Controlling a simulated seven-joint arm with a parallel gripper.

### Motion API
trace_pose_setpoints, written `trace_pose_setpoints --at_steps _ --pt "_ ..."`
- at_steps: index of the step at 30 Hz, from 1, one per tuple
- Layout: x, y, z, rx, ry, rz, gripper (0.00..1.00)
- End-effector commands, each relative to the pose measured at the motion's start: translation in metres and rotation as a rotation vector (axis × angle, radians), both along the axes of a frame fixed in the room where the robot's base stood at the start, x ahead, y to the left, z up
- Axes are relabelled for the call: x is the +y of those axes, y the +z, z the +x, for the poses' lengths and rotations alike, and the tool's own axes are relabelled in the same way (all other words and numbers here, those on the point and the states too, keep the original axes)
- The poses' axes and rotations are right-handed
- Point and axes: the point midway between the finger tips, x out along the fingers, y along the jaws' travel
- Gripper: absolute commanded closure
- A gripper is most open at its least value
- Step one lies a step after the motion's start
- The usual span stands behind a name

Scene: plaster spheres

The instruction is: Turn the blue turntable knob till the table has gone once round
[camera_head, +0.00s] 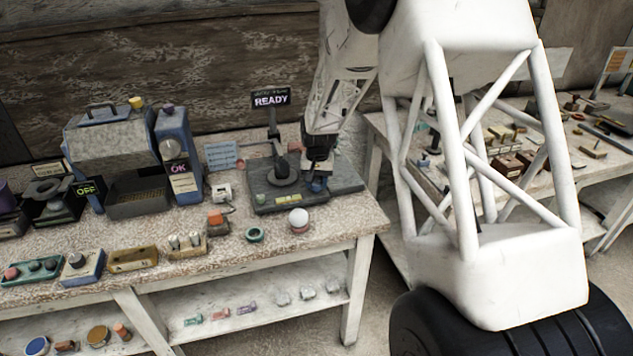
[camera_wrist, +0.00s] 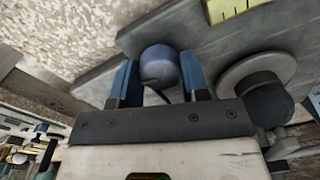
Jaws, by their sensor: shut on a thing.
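The blue turntable knob (camera_wrist: 160,66) sits on the dark base plate (camera_wrist: 120,88) of the turntable device. My gripper (camera_wrist: 159,80) is around the knob in the wrist view, with one blue finger on each side, shut on it. In the head view my gripper (camera_head: 318,180) reaches down to the right part of the base (camera_head: 348,180), and the knob is mostly hidden there. The round turntable (camera_head: 281,176) with a dark post stands left of the gripper. It also shows in the wrist view (camera_wrist: 232,76). A sign above reads READY (camera_head: 270,99).
A white ball (camera_head: 299,217) on a small stand and a green ring (camera_head: 254,235) lie in front of the base. A blue machine (camera_head: 180,160) marked OK stands to the left. A second bench (camera_head: 470,150) with small items is at the right.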

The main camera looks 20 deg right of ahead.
Motion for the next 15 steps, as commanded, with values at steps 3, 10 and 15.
trace_pose_setpoints --at_steps 3,10,15 --pt "0.0 0.0006 0.0001 -0.001 -0.101 0.0 0.82" --pt "-0.0001 0.0008 0.0001 -0.001 -0.261 0.0 0.82" --pt "0.0 0.0009 0.0002 -0.002 -0.332 -0.001 0.82"
